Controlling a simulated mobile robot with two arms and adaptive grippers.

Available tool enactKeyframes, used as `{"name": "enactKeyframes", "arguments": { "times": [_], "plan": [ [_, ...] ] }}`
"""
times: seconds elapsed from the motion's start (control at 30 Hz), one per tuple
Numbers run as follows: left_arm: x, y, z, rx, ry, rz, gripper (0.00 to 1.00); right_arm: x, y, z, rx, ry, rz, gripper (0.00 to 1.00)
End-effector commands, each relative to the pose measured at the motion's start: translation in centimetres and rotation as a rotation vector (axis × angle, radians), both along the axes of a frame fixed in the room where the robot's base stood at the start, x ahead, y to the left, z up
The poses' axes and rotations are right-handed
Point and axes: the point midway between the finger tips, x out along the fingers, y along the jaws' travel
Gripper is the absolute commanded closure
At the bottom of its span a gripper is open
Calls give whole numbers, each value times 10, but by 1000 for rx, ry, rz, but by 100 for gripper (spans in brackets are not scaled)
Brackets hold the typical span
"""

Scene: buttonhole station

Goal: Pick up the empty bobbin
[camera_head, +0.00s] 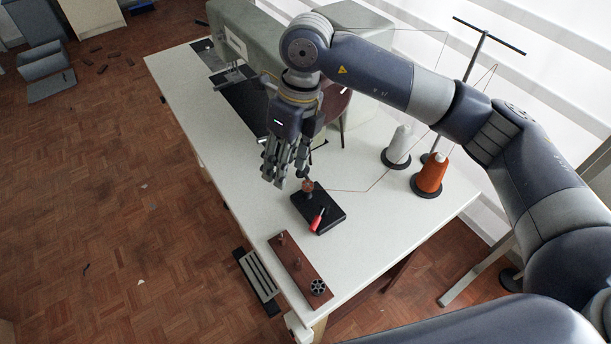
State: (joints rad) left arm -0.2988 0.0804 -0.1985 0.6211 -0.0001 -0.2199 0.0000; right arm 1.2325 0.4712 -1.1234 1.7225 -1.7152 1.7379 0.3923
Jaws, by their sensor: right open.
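A small round metal bobbin with holes in its face (318,287), which looks bare of thread, sits at the near end of a brown peg board (299,267) on the white table. My right gripper (289,180) points down with its fingers apart and nothing seen between them. It is above the table, behind the peg board and well apart from the bobbin. A copper-coloured piece (308,186) stands on a black base (326,214) close by its fingertips; I cannot tell whether they touch. My left gripper is not in view.
A white cone (398,147) and an orange cone (430,176) stand to the right, with thread running to the copper-coloured piece. A sewing machine (257,45) stands behind. The table's left side (220,172) is clear.

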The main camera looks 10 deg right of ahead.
Motion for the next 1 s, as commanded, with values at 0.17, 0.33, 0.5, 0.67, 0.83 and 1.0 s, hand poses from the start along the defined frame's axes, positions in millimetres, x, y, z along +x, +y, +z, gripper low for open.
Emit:
{"name": "enactKeyframes", "arguments": {
  "times": [0.17, 0.33, 0.5, 0.67, 0.83, 1.0],
  "plan": [
    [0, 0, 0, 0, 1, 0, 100, 18, -43, 8, -171, -39, -50, 54],
    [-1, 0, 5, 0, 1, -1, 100, 19, -49, -13, -196, -40, -57, 54],
    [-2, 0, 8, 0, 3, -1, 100, 19, -48, -37, -191, -40, -57, 54],
    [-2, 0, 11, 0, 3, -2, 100, 19, -48, -48, -191, -42, -56, 54],
    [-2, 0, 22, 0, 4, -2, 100, 20, -49, -70, -191, -38, -57, 54],
    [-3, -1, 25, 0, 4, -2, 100, 21, -49, -92, -189, -41, -55, 54]
  ]
}}
